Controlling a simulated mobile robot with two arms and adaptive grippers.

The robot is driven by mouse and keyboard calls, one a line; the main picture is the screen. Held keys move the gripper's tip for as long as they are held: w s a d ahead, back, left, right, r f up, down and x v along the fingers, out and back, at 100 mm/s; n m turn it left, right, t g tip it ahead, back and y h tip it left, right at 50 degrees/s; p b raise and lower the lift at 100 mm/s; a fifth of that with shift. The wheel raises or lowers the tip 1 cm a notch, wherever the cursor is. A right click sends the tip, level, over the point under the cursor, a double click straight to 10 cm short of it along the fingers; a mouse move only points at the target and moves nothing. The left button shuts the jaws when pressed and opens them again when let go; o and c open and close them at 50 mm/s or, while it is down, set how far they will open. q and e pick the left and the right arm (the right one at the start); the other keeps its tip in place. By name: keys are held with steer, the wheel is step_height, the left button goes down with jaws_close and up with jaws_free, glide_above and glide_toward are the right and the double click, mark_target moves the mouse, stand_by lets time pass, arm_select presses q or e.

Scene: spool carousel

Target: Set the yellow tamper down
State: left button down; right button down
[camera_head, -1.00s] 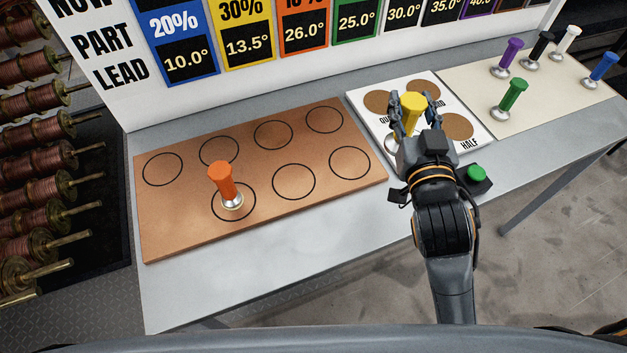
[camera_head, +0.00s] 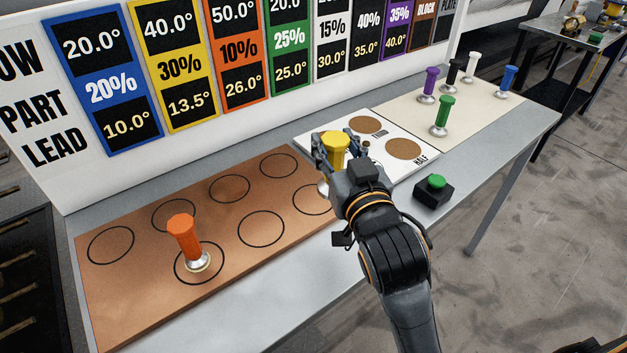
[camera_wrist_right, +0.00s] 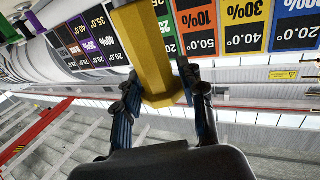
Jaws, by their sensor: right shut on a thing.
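The yellow tamper (camera_head: 336,142) is upright in my right gripper (camera_head: 338,160), whose fingers are shut around it. Its silver base shows partly beside the gripper, near the right end of the brown board (camera_head: 210,263) and the left edge of the white board (camera_head: 395,176). I cannot tell whether the base touches a surface. In the right wrist view the yellow tamper (camera_wrist_right: 152,55) stands between the two fingers (camera_wrist_right: 160,105). The orange tamper (camera_head: 183,237) stands on a front circle of the brown board. My left gripper is not in view.
Green (camera_head: 441,115), purple (camera_head: 430,84), black (camera_head: 453,73), white (camera_head: 473,66) and blue (camera_head: 508,80) tampers stand on the cream mat (camera_head: 485,122). A green button (camera_head: 436,182) sits at the table's front. A tall sign (camera_head: 165,80) stands behind. Several brown-board circles are empty.

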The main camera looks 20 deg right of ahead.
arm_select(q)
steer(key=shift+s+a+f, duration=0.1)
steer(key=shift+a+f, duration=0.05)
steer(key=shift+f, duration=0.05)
arm_select(e)
steer(key=w+f, duration=0.9)
steer(key=f, duration=0.2)
steer(key=shift+a, duration=0.35)
steer(key=shift+w, duration=0.1)
steer(key=c, duration=1.2)
jaws_free()
steer(key=shift+f, duration=0.2)
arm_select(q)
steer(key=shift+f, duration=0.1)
arm_select(e)
steer(key=o, duration=0.4)
steer(key=shift+r, duration=0.1)
